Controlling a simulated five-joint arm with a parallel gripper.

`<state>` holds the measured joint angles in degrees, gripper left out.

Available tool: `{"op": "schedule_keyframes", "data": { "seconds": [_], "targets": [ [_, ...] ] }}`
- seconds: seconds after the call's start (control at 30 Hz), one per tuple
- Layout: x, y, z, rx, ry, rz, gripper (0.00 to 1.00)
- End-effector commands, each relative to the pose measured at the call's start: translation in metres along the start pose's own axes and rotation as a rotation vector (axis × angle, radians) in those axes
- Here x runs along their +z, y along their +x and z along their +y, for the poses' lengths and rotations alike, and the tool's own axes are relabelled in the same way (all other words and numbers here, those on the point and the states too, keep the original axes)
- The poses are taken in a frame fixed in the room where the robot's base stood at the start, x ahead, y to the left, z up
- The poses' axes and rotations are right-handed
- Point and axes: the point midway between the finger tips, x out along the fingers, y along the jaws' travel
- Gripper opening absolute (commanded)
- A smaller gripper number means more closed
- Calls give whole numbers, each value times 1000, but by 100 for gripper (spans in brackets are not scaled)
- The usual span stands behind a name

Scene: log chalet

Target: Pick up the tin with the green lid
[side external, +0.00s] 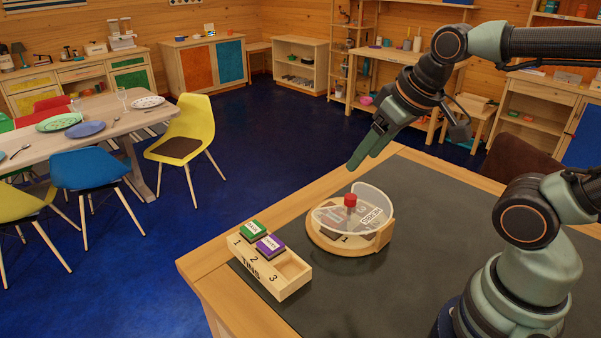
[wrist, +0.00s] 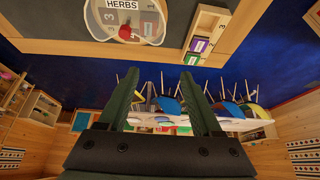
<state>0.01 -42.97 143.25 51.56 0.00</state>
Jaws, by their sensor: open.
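The tin with the green lid (side external: 253,230) sits in slot 1 of a pale wooden rack (side external: 283,291) marked TINS, at the table's left edge. A tin with a purple lid (side external: 270,246) sits beside it in slot 2; slot 3 is empty. The green-lidded tin also shows small in the wrist view (wrist: 191,59), above my right finger. My gripper (side external: 362,160) is open and empty. It hangs well above the table, behind and right of the rack, apart from both tins.
A round wooden holder (side external: 385,238) with a clear cover and red knob (side external: 350,200) stands right of the rack, near my gripper. A HERBS label (wrist: 121,4) shows there. The dark mat (side external: 440,230) is otherwise largely clear. Dining chairs and shelves stand farther off.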

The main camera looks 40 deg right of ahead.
Motion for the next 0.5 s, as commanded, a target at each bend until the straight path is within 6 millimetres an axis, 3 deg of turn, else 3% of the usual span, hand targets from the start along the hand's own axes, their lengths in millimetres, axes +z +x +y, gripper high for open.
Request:
{"op": "schedule_keyframes", "data": {
  "seconds": [0.33, 0.5],
  "targets": [
    [-2, 0, -1, -1, -14, -5, 67],
    [-22, 3, -8, -15, -137, -55, 67]
  ]
}}
